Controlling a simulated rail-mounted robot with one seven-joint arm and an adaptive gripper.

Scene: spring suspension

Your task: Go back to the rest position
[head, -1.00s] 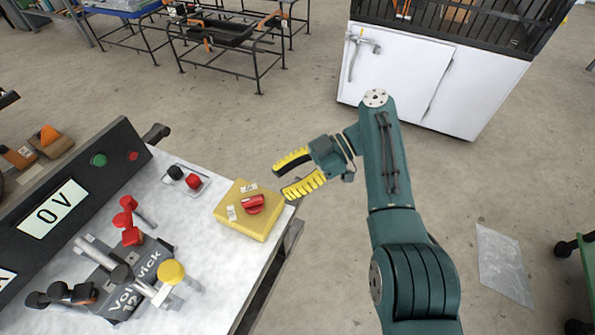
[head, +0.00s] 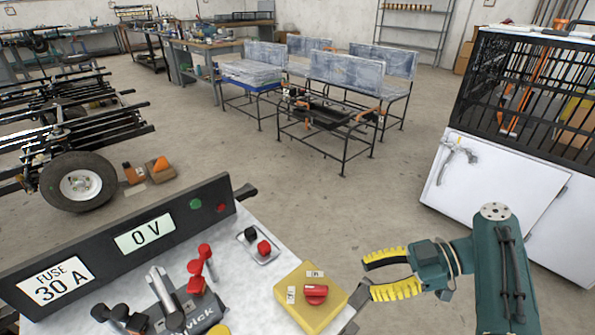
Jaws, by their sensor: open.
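My gripper (head: 366,276) has two yellow ribbed fingers, spread apart with nothing between them. It is in the lower right of the head view, just right of the yellow switch box (head: 302,318) with the red knob (head: 316,294). The lower finger is close to the box's right edge; I cannot tell whether they touch. My green arm comes in from the lower right corner.
The bench (head: 253,295) carries a black panel (head: 86,268) reading 0 V and FUSE 30 A, plus red and black terminals. A white cabinet (head: 493,190) with a black cage stands at the right. Open floor (head: 300,215) lies behind the bench, before metal-framed tables (head: 343,143).

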